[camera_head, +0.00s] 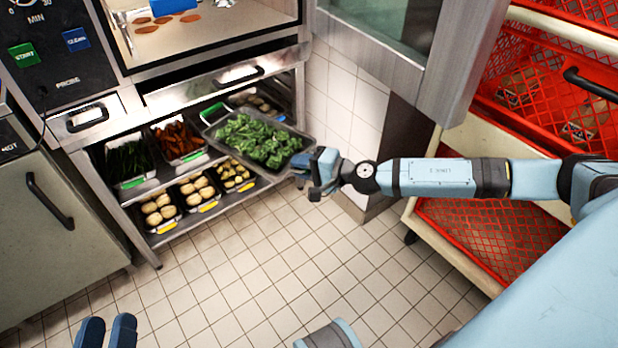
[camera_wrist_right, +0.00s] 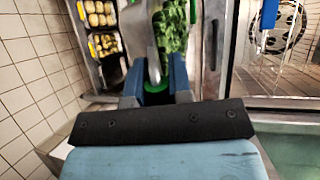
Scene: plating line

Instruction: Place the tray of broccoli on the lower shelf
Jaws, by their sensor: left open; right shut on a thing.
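The tray of broccoli (camera_head: 258,141) is a dark tray heaped with green florets, held in the air in front of the shelf opening under the counter. My right gripper (camera_head: 314,172) is shut on its near right end. The broccoli (camera_wrist_right: 173,30) shows beyond the fingers in the right wrist view. The lower shelf (camera_head: 222,206) holds trays of potatoes (camera_head: 159,210) in its front row. Part of the shelf behind the broccoli tray is hidden. My left gripper (camera_head: 106,328) is open and empty at the bottom left, above the floor.
An oven or cabinet (camera_head: 45,200) stands at left. A cart with red crates (camera_head: 495,225) is at right. The tiled floor (camera_head: 230,285) is clear.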

